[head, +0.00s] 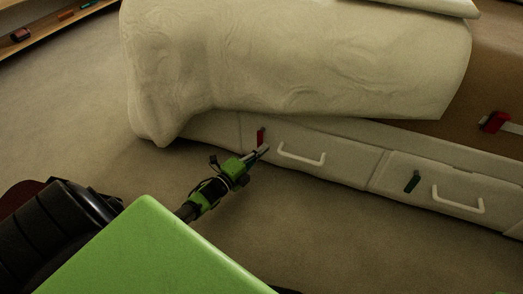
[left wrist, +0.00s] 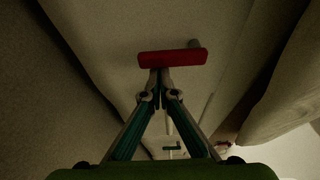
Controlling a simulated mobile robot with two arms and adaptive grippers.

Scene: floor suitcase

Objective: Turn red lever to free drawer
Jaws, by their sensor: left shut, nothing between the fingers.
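The red lever (head: 261,137) is on the front of the left drawer (head: 336,157) under the bed, left of that drawer's white handle (head: 302,157). In the head view it looks roughly upright. My left gripper (head: 264,150) is at the lever's lower end, its fingers shut. In the left wrist view the red lever (left wrist: 173,58) lies across the picture just beyond the closed fingertips (left wrist: 160,72); I cannot tell whether they touch it. A grey pivot shows at the lever's right end there. My right gripper is not in view.
A green lever (head: 412,181) and a white handle (head: 458,203) are on the right drawer. A pale cover (head: 290,60) hangs from the bed over the drawers' top left. Carpet in front is clear. A red object (head: 494,122) lies at the right.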

